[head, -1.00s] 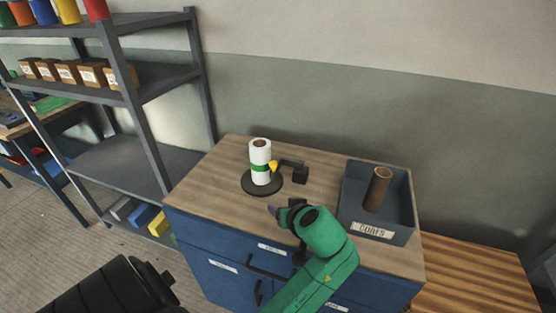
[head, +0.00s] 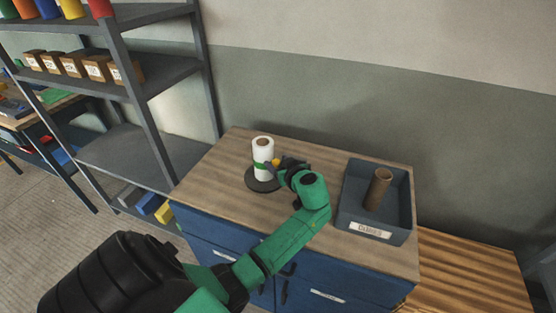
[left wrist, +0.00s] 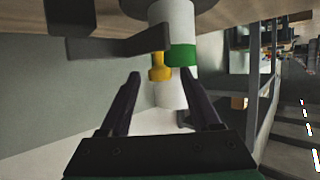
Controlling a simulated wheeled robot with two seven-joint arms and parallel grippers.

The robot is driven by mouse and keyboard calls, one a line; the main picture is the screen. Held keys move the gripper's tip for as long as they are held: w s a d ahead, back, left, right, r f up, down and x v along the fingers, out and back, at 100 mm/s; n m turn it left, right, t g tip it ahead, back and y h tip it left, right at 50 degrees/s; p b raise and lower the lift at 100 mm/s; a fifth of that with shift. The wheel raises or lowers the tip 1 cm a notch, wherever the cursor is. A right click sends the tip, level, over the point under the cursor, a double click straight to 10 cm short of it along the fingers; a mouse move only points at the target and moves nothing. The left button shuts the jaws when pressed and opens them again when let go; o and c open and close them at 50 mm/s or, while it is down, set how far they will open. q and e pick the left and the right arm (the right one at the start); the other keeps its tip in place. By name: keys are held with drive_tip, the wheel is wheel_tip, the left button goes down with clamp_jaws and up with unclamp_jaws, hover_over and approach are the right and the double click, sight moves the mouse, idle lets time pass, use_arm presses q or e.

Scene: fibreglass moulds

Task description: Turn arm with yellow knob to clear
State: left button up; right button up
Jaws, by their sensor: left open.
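A white roll (head: 263,149) with a green band stands upright on a round dark base (head: 262,184) on the cabinet top. The yellow knob (head: 275,162) is at the roll's right side, against the green band; the left wrist view shows it (left wrist: 160,66) beside the band (left wrist: 182,55). The dark swing arm (left wrist: 120,45) runs to the knob in that view; in the head view my gripper mostly hides it. My left gripper (head: 279,167) is open at the knob, its fingers on either side of it in the left wrist view. Whether they touch it I cannot tell.
A grey open bin (head: 372,226) with a "CORES" label holds a brown cardboard tube (head: 378,189), right of my left arm. The wooden cabinet top (head: 215,181) is clear to the left. A grey shelf rack (head: 150,98) stands at the left.

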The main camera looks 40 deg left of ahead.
use_arm(q)
clamp_jaws()
idle(1.4)
